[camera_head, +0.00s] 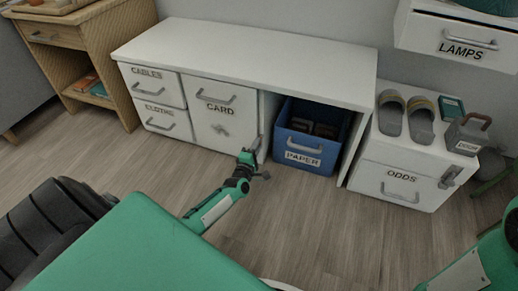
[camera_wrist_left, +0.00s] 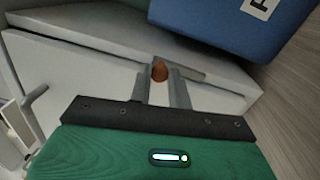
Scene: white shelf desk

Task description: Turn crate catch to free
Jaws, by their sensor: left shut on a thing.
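The blue crate labelled PAPER (camera_head: 304,150) sits in the open bay of the white desk, with dark items inside. Its blue side also shows at the top right of the wrist view (camera_wrist_left: 215,22). My left gripper (camera_head: 254,152) is at the bay's left upright, beside the crate. In the wrist view my left gripper (camera_wrist_left: 160,86) is shut on a small orange-brown knob (camera_wrist_left: 159,71), which appears to belong to the crate catch. A grey bar (camera_wrist_left: 188,72) extends right from the knob, along the panel edge toward the crate. My right gripper is out of view.
The white desk (camera_head: 245,50) has drawers labelled CABLES, CARD and another at left. A white ODDS unit (camera_head: 385,185) bearing slippers stands at right. A LAMPS drawer (camera_head: 460,42) hangs above it. Wooden floor in front of the crate is clear.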

